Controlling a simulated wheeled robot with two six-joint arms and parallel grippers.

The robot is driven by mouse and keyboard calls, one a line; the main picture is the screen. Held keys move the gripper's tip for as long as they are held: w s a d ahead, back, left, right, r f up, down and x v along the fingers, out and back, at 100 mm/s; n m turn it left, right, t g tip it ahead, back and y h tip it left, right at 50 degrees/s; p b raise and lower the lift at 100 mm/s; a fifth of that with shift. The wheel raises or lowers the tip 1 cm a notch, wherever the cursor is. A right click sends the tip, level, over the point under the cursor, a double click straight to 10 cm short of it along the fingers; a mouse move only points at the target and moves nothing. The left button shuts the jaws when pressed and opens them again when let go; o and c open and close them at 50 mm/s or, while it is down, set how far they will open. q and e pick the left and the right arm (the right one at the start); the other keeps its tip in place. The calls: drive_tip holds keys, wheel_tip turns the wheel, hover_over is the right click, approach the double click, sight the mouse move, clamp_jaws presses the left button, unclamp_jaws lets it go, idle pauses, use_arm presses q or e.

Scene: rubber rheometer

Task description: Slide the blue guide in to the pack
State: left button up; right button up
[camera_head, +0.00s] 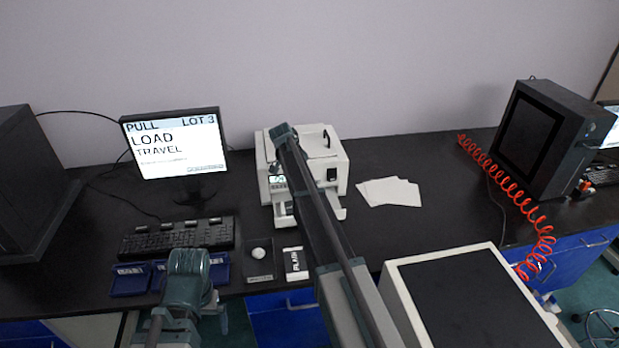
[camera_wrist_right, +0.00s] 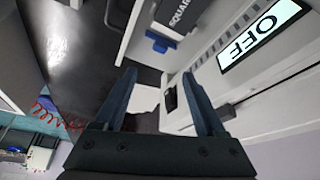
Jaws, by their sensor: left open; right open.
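In the right wrist view a small blue piece (camera_wrist_right: 158,43), which looks like the blue guide, sits at the lower edge of a dark block marked SQUARE (camera_wrist_right: 178,16), likely the pack. My right gripper (camera_wrist_right: 159,73) is open and empty, its fingertips apart from the blue piece and pointing toward it. In the head view my right arm reaches over the white machine (camera_head: 334,176) and hides part of its front; the guide cannot be made out there. My left gripper (camera_head: 190,268) is open, low at the front left by the blue trays (camera_head: 130,280).
A display reading OFF (camera_wrist_right: 262,35) is on the machine beside my right gripper. White sheets (camera_head: 390,191) lie right of the machine. A keyboard (camera_head: 178,236) and monitor (camera_head: 175,145) stand left. A red coiled hose (camera_head: 510,185) hangs at right.

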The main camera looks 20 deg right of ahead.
drive_tip(key=shift+a+r, duration=0.15)
drive_tip(key=shift+r, duration=0.15)
drive_tip(key=shift+c, duration=0.8)
drive_tip(key=s+d+f+n+y+b, duration=0.1)
drive_tip(key=d+n, duration=0.1)
drive_tip(key=s+d+f+n+y+b, duration=0.1)
drive_tip(key=d+f+n+y, duration=0.1)
drive_tip(key=d, duration=0.1)
drive_tip(key=s+d+f+n+y+b, duration=0.1)
drive_tip(key=d+f+n+b, duration=0.1)
drive_tip(key=shift+s+d+f+t+y, duration=0.1)
drive_tip(key=shift+d+f+t+y, duration=0.2)
drive_tip(key=shift+t, duration=0.1)
clamp_jaws()
drive_tip(key=s+d+n+t+y+b, duration=0.3)
drive_tip(key=d+n+t+y+b, duration=0.15)
drive_tip(key=d+n, duration=0.45)
drive_tip(key=b+x, duration=0.8)
drive_tip(key=x, duration=0.2)
drive_tip(key=shift+s+f, duration=0.1)
drive_tip(key=shift+f, duration=0.1)
drive_tip(key=a, duration=0.1)
drive_tip(key=a+r, duration=0.1)
drive_tip(key=shift+a+p, duration=0.3)
drive_tip(key=shift+p, duration=0.1)
drive_tip(key=shift+w+a, duration=0.3)
drive_tip(key=shift+a, duration=0.3)
